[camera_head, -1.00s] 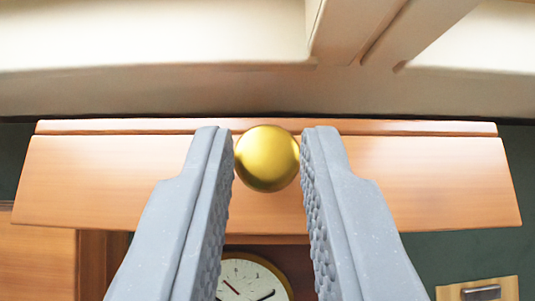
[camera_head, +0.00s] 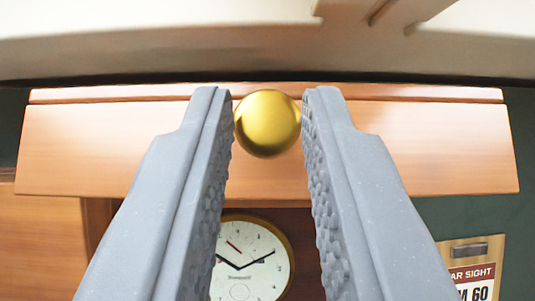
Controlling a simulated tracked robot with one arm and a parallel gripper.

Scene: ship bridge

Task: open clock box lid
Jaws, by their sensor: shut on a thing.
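The clock box lid (camera_head: 420,150) is a wide orange-brown wooden panel across the middle of the view, raised so that the clock shows below its lower edge. A round gold knob (camera_head: 267,123) sits on the lid's front. My gripper (camera_head: 267,108) is shut on the knob, one grey textured finger at each side. The white clock face (camera_head: 245,262) with a gold rim is inside the box below, partly hidden by my left finger.
A cream beam or ceiling (camera_head: 180,45) runs close above the lid's top edge. A label plate (camera_head: 474,268) hangs on the dark green wall at lower right. Wooden panelling (camera_head: 45,240) is at lower left.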

